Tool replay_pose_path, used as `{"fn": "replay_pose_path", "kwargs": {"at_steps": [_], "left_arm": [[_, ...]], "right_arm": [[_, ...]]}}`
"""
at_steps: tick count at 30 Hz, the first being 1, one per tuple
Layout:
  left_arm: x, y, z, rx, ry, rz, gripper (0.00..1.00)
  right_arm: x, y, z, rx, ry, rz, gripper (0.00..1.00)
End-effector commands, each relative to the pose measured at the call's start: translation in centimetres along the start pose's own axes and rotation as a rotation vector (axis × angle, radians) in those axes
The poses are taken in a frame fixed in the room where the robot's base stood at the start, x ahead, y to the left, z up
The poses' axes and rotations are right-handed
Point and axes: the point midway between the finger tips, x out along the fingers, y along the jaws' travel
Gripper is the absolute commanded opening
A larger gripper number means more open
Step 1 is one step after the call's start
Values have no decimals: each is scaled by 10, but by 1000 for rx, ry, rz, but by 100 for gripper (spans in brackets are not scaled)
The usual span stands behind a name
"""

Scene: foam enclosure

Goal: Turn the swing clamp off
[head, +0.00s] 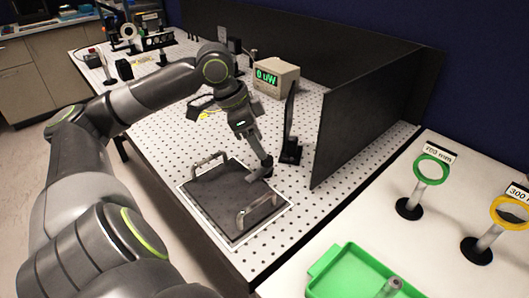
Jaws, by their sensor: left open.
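My left arm comes in from the left, and its gripper (262,163) points down at the far right edge of a dark flat panel. The gripper is open; its fingertips are small and partly merge with what is beneath them. A small grey piece (256,176) lies at the fingertips over the panel's edge. It may be part of the swing clamp, but I cannot tell its position or whether the fingers touch it. The dark panel (215,200) has two metal handles and lies flat on the perforated table. My right gripper is out of view.
A black upright plate on a mount (290,152) stands just right of the gripper. Black enclosure walls (365,110) rise behind and to the right. A meter reading "0 uW" (276,79) stands further back. A green tray (330,274) and ringed lens holders (431,170) are on the right-hand table.

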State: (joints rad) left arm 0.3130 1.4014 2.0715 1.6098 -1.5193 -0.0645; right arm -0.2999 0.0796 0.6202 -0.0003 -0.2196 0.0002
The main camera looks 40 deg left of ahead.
Motion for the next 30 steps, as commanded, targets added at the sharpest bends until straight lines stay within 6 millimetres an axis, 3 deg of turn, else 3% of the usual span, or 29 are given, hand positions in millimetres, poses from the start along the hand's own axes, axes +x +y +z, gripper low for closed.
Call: {"fn": "replay_pose_path", "kwargs": {"at_steps": [12,25,30], "left_arm": [[41,0,0,0,2,1,50],[46,0,0,-1,0,-1,50],[46,0,0,-1,0,-1,28]], "right_arm": [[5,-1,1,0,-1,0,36],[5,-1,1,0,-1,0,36],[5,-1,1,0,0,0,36]]}}
